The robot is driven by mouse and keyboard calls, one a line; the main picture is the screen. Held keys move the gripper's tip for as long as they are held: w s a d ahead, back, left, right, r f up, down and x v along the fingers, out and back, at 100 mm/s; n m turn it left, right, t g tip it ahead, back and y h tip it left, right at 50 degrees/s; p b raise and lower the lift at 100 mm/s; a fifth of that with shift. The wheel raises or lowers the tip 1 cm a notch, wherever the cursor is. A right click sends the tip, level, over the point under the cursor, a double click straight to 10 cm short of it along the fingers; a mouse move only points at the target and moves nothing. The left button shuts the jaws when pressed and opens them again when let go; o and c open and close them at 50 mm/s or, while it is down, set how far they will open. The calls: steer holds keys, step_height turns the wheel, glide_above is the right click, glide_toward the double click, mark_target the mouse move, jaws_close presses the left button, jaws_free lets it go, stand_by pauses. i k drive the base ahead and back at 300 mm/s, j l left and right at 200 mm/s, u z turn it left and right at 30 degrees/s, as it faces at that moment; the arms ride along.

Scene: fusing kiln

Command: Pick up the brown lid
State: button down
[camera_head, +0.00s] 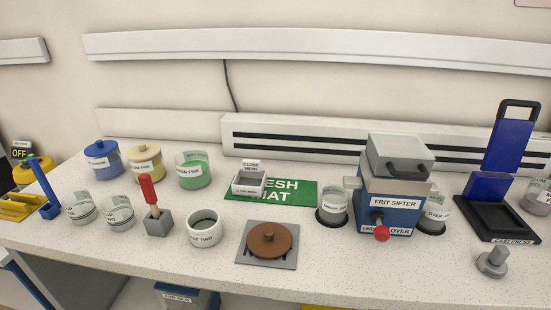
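The brown lid (268,238) is a round disc with a small knob on top. It lies on a grey square plate (286,262) near the front of the speckled worktop, at the middle of the head view. Nothing covers it, and no hand or tool touches it. My gripper does not show in this view.
A white jar (204,226) stands left of the lid, and a grey block (158,224) with a red-handled tool is further left. A green mat (296,191) with a small tray lies behind. The frit sifter (391,190) stands to the right. Bare worktop lies right of the plate.

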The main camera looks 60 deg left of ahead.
mark_target(267, 240)
steer(key=u, duration=2.5)
steer(key=z, duration=0.5)
